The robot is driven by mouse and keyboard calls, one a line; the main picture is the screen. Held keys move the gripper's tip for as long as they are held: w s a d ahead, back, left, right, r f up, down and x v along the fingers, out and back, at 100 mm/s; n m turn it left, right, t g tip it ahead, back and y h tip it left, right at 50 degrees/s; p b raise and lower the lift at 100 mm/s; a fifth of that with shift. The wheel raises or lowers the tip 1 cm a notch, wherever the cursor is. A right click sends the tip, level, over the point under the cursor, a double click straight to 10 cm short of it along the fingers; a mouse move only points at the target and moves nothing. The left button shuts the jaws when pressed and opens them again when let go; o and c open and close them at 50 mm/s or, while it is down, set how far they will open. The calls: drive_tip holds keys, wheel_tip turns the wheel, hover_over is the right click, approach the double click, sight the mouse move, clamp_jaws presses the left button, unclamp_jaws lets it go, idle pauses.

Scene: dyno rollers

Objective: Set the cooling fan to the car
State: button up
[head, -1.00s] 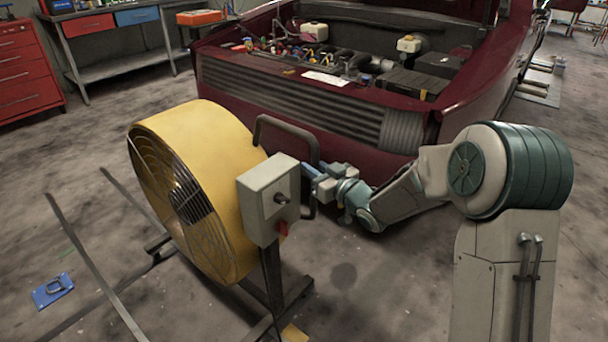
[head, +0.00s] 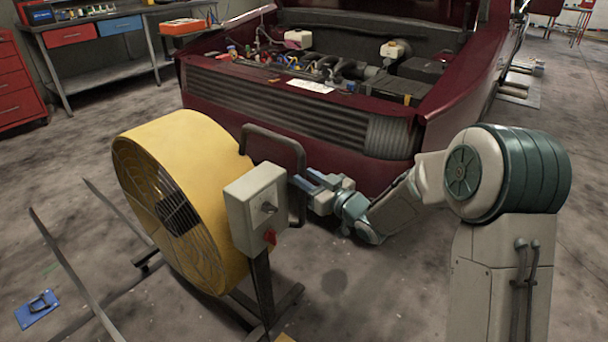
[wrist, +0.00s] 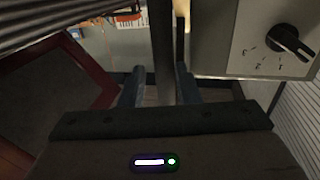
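The cooling fan is a yellow drum fan (head: 210,165) with a wire grille facing left, a grey control box (head: 252,210) and a dark tubular handle (head: 276,131). It stands upright on a dark frame, in front of and apart from the dark red car (head: 400,155), whose hood is up. My gripper (head: 305,183) is at the right upright of the handle, beside the control box. In the wrist view, the blue fingers of my gripper (wrist: 162,85) stand either side of a dark bar (wrist: 163,50), with gaps showing. The control knob (wrist: 288,42) is at right.
A workbench (head: 105,75) and a red drawer cabinet (head: 18,85) stand at the back left. Long metal strips (head: 75,272) run left of the fan, near a blue item (head: 38,308) on the floor. The floor (head: 350,300) right of the fan is mostly clear.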

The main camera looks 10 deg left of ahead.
drive_tip(key=p+v, duration=0.1)
drive_tip(key=v, duration=1)
drive_tip(key=shift+d, duration=0.15)
